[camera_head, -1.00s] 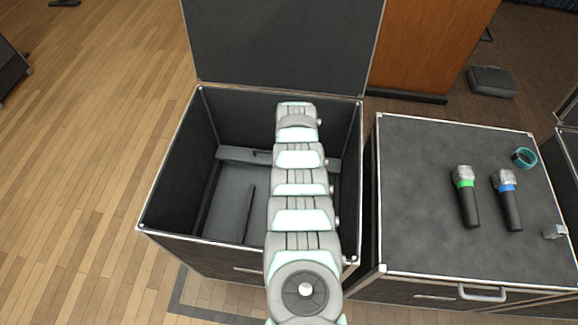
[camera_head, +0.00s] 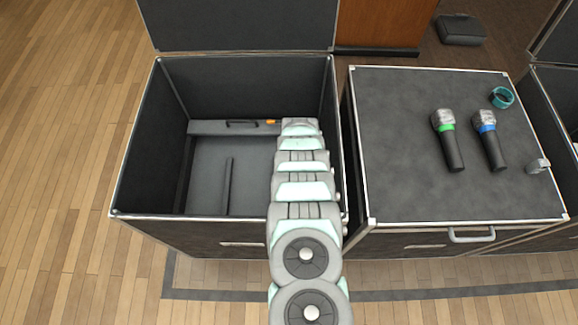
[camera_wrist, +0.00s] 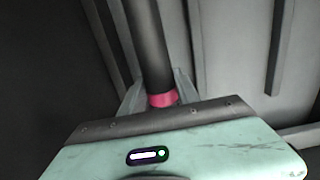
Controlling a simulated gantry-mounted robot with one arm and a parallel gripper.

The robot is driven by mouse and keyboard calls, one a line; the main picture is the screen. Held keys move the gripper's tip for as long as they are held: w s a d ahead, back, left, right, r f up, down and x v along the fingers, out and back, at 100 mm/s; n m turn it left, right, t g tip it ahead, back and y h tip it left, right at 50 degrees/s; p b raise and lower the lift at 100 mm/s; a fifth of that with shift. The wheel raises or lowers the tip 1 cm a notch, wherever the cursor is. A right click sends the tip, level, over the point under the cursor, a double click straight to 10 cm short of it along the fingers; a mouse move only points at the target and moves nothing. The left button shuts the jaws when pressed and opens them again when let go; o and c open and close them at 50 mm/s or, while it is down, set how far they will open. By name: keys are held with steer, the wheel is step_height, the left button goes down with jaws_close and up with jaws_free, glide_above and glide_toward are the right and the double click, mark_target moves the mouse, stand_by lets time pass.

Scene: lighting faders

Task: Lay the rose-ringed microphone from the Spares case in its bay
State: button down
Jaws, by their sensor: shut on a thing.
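The rose-ringed microphone shows in the wrist view as a dark handle (camera_wrist: 147,42) running up from my gripper, with its rose ring (camera_wrist: 162,98) low between the fingers. My gripper (camera_wrist: 160,88) is shut on it near the ring. The microphone's head is hidden behind the gripper body. In the head view my arm reaches over the right part of an open dark case (camera_head: 158,140). My gripper and the microphone are hidden there. The case holds a grey floor panel (camera_head: 208,170) with a thin dark divider (camera_head: 228,186) standing along it.
A closed case (camera_head: 400,190) stands to the right. On its lid lie a green-ringed microphone (camera_head: 448,140), a blue-ringed microphone (camera_head: 489,138), a teal ring-shaped roll (camera_head: 502,97) and a small metal piece (camera_head: 538,166). A small orange item (camera_head: 271,121) sits at the open case's back ledge.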

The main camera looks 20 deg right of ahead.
steer(key=shift+w+f+b, duration=0.2)
steer(key=shift+f+b, duration=3.7)
steer(key=shift+f, duration=0.3)
steer(key=shift+s+f+b, duration=0.1)
steer(key=shift+f+b, duration=0.3)
steer(key=shift+f, duration=0.2)
steer(key=c, duration=0.8)
jaws_free()
steer(key=r+p, duration=0.1)
steer(key=r, duration=0.2)
steer(key=r+p, duration=0.2)
steer(key=r, duration=0.2)
steer(key=r+p, duration=0.2)
steer(key=r, duration=0.2)
steer(key=shift+w+d, duration=0.15)
steer(key=shift+w, duration=0.2)
